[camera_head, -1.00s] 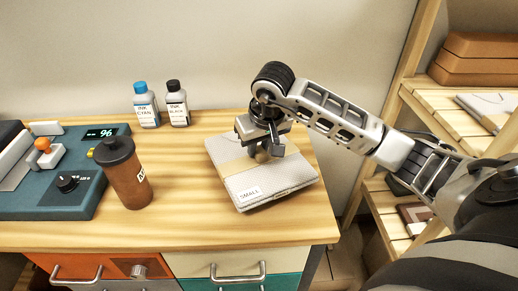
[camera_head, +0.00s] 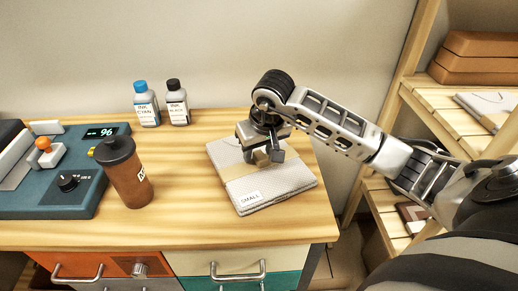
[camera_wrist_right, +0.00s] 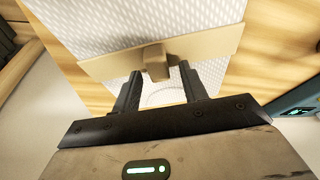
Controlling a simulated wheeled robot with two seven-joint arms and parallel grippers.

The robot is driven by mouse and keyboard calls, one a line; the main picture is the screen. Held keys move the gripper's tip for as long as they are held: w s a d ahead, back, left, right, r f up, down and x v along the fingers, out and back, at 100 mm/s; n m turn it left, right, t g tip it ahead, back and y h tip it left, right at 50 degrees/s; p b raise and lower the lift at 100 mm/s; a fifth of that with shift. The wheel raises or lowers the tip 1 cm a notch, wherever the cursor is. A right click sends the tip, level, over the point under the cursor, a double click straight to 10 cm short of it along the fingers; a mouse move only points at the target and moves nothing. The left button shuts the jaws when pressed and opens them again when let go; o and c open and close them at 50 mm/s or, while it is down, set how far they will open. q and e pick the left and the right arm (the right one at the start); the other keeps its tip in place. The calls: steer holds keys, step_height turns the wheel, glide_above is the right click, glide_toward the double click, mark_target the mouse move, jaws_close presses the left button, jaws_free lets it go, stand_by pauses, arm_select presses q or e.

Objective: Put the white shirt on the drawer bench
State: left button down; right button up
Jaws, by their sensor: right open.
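The white shirt (camera_head: 283,181) lies folded flat on the wooden top of the drawer bench (camera_head: 200,232), with a tan band around it and a label reading SMALL. My right gripper (camera_head: 263,158) is over the far half of the shirt, fingers pointing down. In the right wrist view the shirt (camera_wrist_right: 110,22) fills the top, and the open fingers (camera_wrist_right: 162,88) sit on either side of a tan tab (camera_wrist_right: 158,66) on the band. The fingers look apart from the tab. My left gripper is not in view.
A dark brown tumbler (camera_head: 127,178) stands left of the shirt, beside a teal press (camera_head: 60,195) with a display. Two ink bottles (camera_head: 146,104) (camera_head: 177,103) stand at the back. A wooden shelf (camera_head: 425,100) stands at the right. Bench top between tumbler and shirt is clear.

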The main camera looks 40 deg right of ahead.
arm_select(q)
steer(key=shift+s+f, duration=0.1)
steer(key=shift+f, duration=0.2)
arm_select(e)
steer(key=v, duration=1.1)
steer(key=shift+r, duration=0.4)
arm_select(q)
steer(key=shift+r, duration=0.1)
arm_select(e)
steer(key=shift+s, duration=0.1)
